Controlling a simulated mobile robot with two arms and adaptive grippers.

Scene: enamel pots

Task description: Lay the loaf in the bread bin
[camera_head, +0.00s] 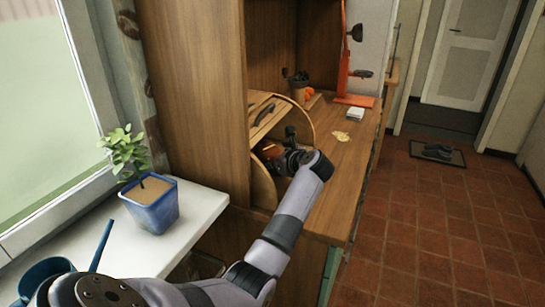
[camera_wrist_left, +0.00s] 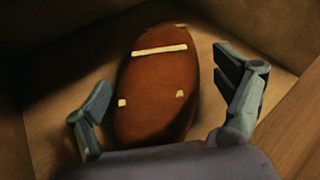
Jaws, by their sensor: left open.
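The bread bin (camera_head: 311,123) is a wooden box with a curved side and a slatted lid, standing on the wooden counter with its front open. The loaf (camera_wrist_left: 155,88), brown and oval with pale marks, lies on a wooden surface between wooden walls in the left wrist view. A bit of brown shows at the bin's opening in the head view (camera_head: 272,150). My left gripper (camera_wrist_left: 165,100) is open, one finger on each side of the loaf, with a gap visible at the right finger. The left arm reaches into the bin's opening. My right gripper is not in view.
A blue pot with a plant (camera_head: 152,205) stands on the white sill at left. An orange stand (camera_head: 354,99), a white block (camera_head: 355,114) and a yellowish patch (camera_head: 340,136) are on the counter (camera_head: 345,165). A tall wooden cabinet side (camera_head: 203,90) borders the bin on the left.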

